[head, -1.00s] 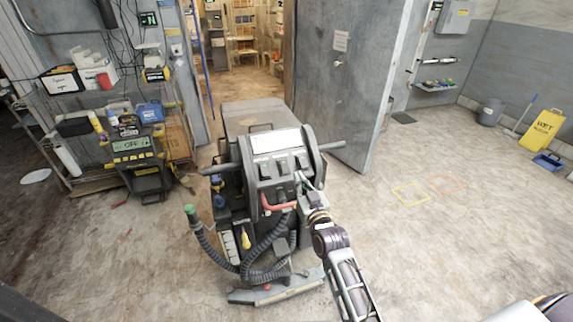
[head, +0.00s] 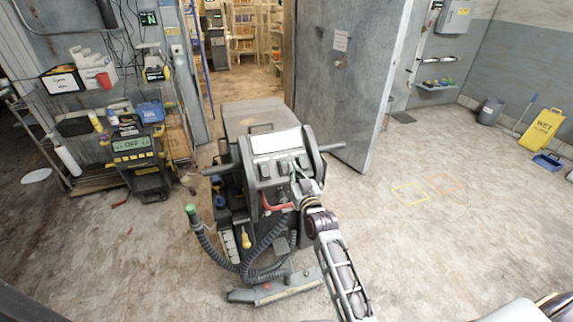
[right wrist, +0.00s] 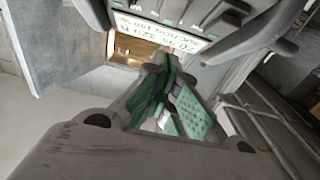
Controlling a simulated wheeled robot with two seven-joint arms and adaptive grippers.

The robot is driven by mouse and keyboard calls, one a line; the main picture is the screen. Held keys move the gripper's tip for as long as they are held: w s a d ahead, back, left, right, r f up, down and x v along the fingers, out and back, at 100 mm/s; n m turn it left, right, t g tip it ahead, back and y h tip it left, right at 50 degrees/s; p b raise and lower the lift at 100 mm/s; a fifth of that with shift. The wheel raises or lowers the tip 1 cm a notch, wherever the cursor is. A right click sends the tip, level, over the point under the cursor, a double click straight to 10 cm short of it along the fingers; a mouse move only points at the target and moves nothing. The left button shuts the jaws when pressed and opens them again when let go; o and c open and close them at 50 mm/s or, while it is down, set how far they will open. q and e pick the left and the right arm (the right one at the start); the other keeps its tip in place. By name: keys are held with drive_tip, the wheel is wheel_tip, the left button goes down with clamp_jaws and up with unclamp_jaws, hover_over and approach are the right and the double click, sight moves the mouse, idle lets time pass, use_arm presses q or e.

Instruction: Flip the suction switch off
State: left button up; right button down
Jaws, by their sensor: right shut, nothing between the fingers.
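A floor scrubber (head: 262,185) stands mid-floor. Its dark control panel has a white label (head: 275,142) and a row of dark switches (head: 264,170) below it; lettering and switch positions are too small to read. My right gripper (head: 298,172) is at the right side of this panel, over the rightmost switch area, and partly hides it. In the right wrist view its green-padded fingers (right wrist: 168,98) are shut and empty, close to the panel. The label (right wrist: 158,30) shows there upside down. I cannot tell whether the fingertips touch a switch. My left gripper is not in view.
Handlebars (head: 328,147) stick out on both sides of the panel, and a red lever (head: 277,207) sits below it. A loose hose (head: 207,243) hangs at the left. A shelf rack (head: 100,165) stands farther left.

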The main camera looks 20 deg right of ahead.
sight(285, 167)
drive_tip(key=shift+w+a+f+p, duration=0.15)
drive_tip(key=shift+w+f, duration=0.25)
drive_tip(key=shift+w, duration=0.85)
drive_tip(key=shift+w+d+f+p, duration=0.15)
drive_tip(key=shift+w+f, duration=0.25)
drive_tip(key=shift+w, duration=0.8)
drive_tip(key=shift+w+a+f+p, duration=0.2)
drive_tip(key=shift+w+f, duration=0.2)
drive_tip(key=shift+w, duration=0.85)
drive_tip(key=shift+w+f, duration=0.1)
drive_tip(key=shift+w, duration=0.05)
